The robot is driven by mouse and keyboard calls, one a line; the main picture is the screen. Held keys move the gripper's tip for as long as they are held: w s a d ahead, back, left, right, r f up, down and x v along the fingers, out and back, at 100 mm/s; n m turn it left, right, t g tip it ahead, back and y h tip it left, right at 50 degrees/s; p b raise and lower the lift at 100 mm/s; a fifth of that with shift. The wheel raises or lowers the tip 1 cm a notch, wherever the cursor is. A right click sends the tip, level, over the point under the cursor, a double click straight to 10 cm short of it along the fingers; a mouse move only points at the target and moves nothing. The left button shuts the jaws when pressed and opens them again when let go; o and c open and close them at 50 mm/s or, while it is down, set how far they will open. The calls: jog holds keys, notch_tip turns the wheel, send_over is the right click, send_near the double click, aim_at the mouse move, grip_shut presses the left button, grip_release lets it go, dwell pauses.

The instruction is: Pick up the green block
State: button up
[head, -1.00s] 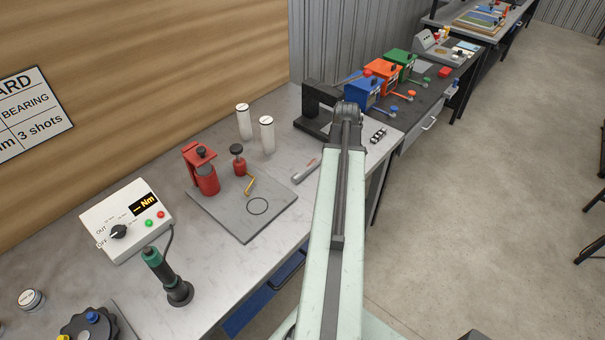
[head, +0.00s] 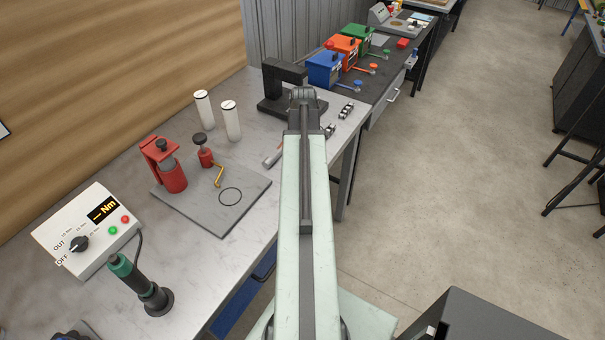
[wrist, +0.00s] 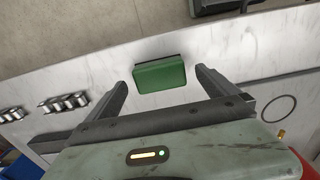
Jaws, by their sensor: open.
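The green block (wrist: 160,77) shows in the wrist view, ahead of my gripper and close to the bench edge in the picture. My gripper (wrist: 161,80) is open, with one finger on each side of the block in the picture. Gaps show on both sides, so neither finger appears to touch it. I cannot tell how far below or beyond the fingertips the block lies. In the head view I cannot make out the block or my fingers; my own arm covers that part of the bench.
The pale workbench (head: 110,165) holds a grey plate (head: 200,215) with red fixtures, two white cylinders (head: 230,120), a black frame (head: 283,88), a torque meter (head: 88,232) and an upright green-and-black driver (head: 140,285). Small metal parts (wrist: 62,103) lie near the bench edge. Open floor (head: 450,190) is right.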

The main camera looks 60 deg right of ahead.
notch_tip(320, 180, down, 3)
jog(key=shift+r+b, duration=0.2)
jog(key=shift+b, duration=0.45)
jog(key=shift+r, duration=0.2)
jog(key=c, duration=1.5)
jog(key=shift+o, duration=0.2)
notch_tip(320, 180, up, 10)
jog(key=p, duration=1)
